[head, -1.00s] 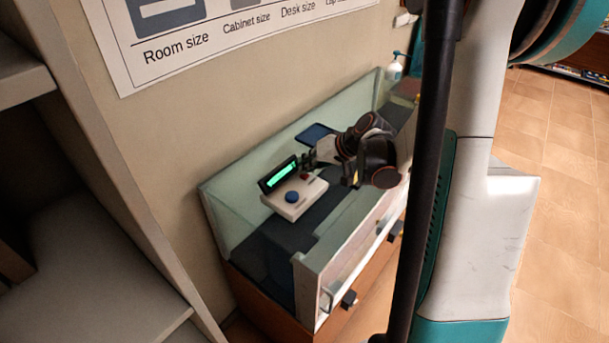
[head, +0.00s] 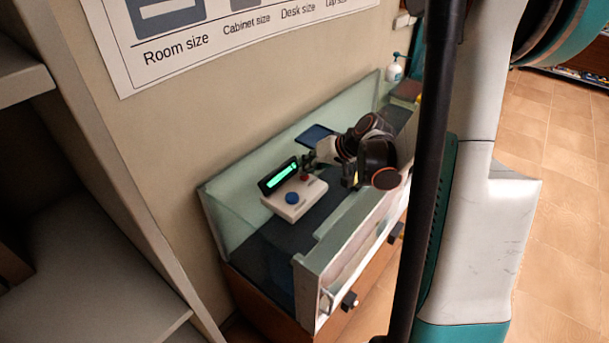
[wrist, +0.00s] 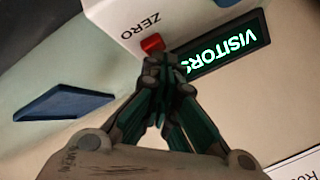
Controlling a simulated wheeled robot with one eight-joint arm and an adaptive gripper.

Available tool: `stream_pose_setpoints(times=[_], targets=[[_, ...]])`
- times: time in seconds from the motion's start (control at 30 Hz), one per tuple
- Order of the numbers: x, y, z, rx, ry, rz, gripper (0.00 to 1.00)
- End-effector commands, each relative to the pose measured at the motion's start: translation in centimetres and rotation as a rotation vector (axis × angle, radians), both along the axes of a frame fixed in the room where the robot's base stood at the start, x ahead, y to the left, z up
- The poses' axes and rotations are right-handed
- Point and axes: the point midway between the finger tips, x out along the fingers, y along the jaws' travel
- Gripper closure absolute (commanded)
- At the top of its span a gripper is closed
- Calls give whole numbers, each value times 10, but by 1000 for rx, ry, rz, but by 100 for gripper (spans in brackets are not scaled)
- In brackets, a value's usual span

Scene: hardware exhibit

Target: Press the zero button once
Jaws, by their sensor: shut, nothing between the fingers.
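The zero button is a small red button (wrist: 152,43) beside the printed word ZERO on a white counter box (wrist: 125,18). In the head view the box (head: 291,212) stands in the display case, with a blue round button and a lit green display (head: 281,176) reading text too small to make out. The wrist view shows the display (wrist: 228,45) reading VISITORS. My gripper (wrist: 168,65) is shut and empty, its fingertips right by the red button; I cannot tell whether they touch it. In the head view my gripper (head: 309,160) is over the box's far right side.
A dark blue flat object (head: 315,135) lies behind the box; it also shows in the wrist view (wrist: 63,103). Glass panels (head: 345,235) surround the case. A pump bottle (head: 394,69) stands at the far end. Shelves (head: 80,215) are at left.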

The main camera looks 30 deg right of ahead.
Motion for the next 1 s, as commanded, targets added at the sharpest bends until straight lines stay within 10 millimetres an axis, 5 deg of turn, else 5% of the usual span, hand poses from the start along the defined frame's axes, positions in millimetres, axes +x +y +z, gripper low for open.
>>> stream_pose_setpoints(times=[0.63,1.0], targets=[[0,0,15,0,0,0,100],[0,0,48,0,0,0,100]])
